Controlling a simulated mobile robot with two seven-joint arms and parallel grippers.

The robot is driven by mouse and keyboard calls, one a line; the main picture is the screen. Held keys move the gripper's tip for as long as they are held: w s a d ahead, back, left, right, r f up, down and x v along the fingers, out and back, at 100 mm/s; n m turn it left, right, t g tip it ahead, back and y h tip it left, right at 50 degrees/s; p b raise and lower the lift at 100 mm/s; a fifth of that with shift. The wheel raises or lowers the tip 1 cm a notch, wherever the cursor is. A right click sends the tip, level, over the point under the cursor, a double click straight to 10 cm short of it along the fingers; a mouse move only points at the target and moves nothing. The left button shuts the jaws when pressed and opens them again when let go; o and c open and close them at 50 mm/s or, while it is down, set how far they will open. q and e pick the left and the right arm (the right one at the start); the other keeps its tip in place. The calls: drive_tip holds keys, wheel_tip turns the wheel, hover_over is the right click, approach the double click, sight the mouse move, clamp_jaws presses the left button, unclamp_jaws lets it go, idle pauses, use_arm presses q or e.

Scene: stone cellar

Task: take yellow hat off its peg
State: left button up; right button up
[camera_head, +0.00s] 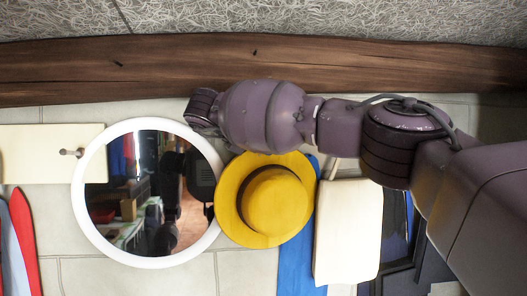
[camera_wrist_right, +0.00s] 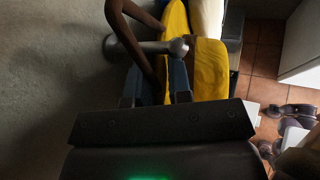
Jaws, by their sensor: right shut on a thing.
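The yellow hat (camera_head: 280,200) hangs by the wall, its round crown facing me and a dark band around it. It overlaps the right edge of the round mirror. My right arm comes in from the right and passes just above the hat; its gripper is hidden in the head view. In the right wrist view my right gripper (camera_wrist_right: 167,88) is shut on the brim of the yellow hat (camera_wrist_right: 210,75). A grey peg (camera_wrist_right: 155,47) with a rounded end lies just beyond the fingertips, close to the brim. Whether hat and peg touch is unclear. My left gripper is not in view.
A white-framed round mirror (camera_head: 80,200) is left of the hat. A blue cloth (camera_head: 296,262) and a cream panel (camera_head: 347,232) hang at its right. Another peg (camera_head: 70,153) is at far left. A wooden beam (camera_head: 130,65) runs above.

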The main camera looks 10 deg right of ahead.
sight(268, 179)
drive_tip(key=shift+s+r+b, duration=0.25)
drive_tip(key=shift+r+b, duration=0.05)
drive_tip(key=shift+b, duration=0.05)
drive_tip(key=shift+s+b, duration=0.5)
clamp_jaws()
drive_tip(key=shift+s+f+b, duration=0.1)
drive_tip(key=shift+s+b, duration=0.1)
drive_tip(key=shift+b, duration=0.15)
drive_tip(key=shift+s+r+p, duration=0.3)
drive_tip(key=shift+s, duration=0.4)
drive_tip(key=shift+s+p, duration=0.45)
drive_tip(key=shift+s, duration=0.15)
drive_tip(key=shift+s, duration=0.2)
drive_tip(key=shift+f, duration=0.1)
